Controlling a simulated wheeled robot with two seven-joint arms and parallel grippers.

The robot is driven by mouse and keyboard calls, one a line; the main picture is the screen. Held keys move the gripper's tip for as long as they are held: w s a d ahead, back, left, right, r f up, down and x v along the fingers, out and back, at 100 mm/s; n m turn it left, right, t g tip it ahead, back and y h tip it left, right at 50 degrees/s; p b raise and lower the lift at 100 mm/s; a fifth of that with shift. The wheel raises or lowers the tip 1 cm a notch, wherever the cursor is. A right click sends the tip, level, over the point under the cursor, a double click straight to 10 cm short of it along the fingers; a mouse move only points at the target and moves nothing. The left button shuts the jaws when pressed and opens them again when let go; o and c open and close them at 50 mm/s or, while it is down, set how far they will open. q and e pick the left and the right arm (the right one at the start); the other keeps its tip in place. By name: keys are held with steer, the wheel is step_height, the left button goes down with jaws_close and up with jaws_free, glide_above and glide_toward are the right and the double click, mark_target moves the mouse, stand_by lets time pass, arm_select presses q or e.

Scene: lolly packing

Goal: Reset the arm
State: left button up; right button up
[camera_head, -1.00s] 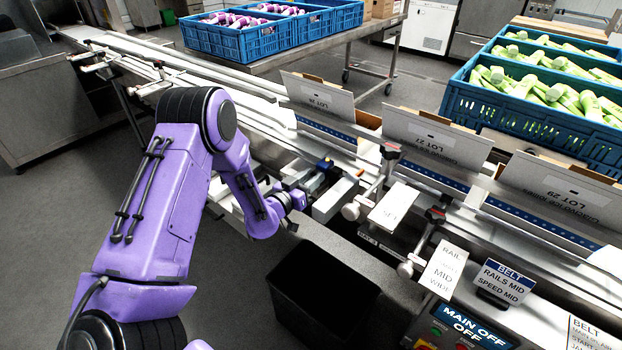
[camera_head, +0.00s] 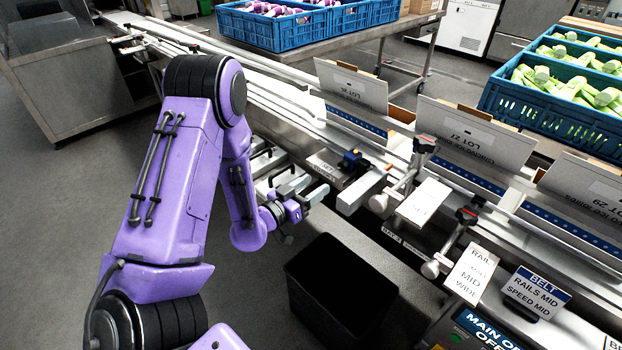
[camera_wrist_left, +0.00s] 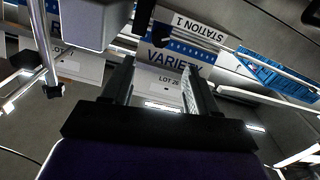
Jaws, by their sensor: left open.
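My left arm comes in from the left in the head view, bent down at the elbow. My left gripper (camera_head: 308,187) is beside the near side of the conveyor, just above and behind the black bin. Its fingers are apart with nothing seen between them in the left wrist view (camera_wrist_left: 160,92). Beyond the fingers there is a carton marked VARIETY (camera_wrist_left: 172,57) and LOT 2-something, the last digit unclear. My right gripper is not in view.
The conveyor rail (camera_head: 275,97) runs diagonally, with lot cartons (camera_head: 350,86) along it. A black open bin (camera_head: 340,283) stands on the floor below the gripper. Blue crates (camera_head: 560,117) stand behind.

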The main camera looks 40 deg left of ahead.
arm_select(q)
steer(key=shift+s, duration=0.2)
stand_by(0.4)
steer(key=s+d+f+n+g+y, duration=0.1)
steer(key=s+f+n+g+y, duration=0.45)
steer(key=f, duration=0.75)
steer(key=s+d+f+g, duration=0.3)
steer(key=s+f, duration=0.3)
steer(key=s, duration=0.4)
steer(key=s+d+f+g, duration=0.4)
steer(key=s+f+g, duration=0.1)
steer(key=s, duration=0.6)
steer(key=shift+s+f+g+h, duration=0.15)
steer(key=shift+f+g+h, duration=0.25)
steer(key=shift+g, duration=0.25)
